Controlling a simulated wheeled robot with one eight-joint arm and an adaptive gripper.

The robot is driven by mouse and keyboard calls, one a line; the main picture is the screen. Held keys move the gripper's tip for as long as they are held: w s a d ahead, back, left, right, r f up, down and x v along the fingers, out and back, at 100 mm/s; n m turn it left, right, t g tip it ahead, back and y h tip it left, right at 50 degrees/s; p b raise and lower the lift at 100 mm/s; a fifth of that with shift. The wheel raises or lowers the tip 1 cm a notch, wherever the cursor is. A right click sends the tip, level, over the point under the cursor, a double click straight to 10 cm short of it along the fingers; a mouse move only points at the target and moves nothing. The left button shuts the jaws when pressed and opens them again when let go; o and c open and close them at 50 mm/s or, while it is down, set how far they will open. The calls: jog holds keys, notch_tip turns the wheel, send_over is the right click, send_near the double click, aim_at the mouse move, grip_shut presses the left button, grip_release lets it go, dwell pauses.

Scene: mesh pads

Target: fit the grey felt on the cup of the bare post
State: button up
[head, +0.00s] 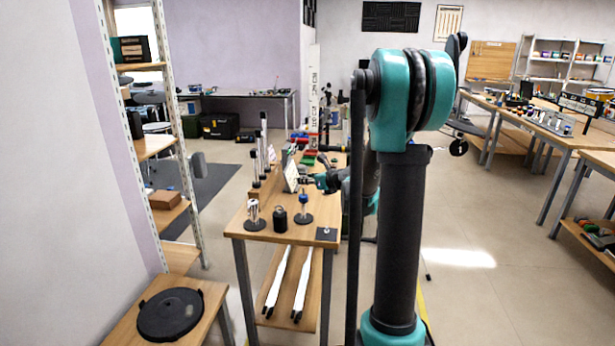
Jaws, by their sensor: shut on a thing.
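My gripper (308,181) is small and partly blurred in the head view, over the far middle of the wooden bench (268,229). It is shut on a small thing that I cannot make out. Several upright posts on round dark bases stand on the bench. Taller posts (255,168) stand along the left edge. I cannot tell which post is bare, and I cannot pick out the grey felt.
A dark cylinder (280,219) stands between the front posts. A pale tilted panel (291,175) is just left of my gripper. A small dark plate (326,234) lies at the bench's front right corner. A shelf rack (165,150) stands left.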

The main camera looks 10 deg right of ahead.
jog(key=shift+f, duration=2.4)
jog(key=o, duration=0.8)
jog(key=shift+s, duration=0.1)
jog(key=v, duration=1.1)
jog(key=shift+s+d+r, duration=0.1)
jog(key=shift+s+d, duration=0.1)
jog(key=shift+s, duration=0.15)
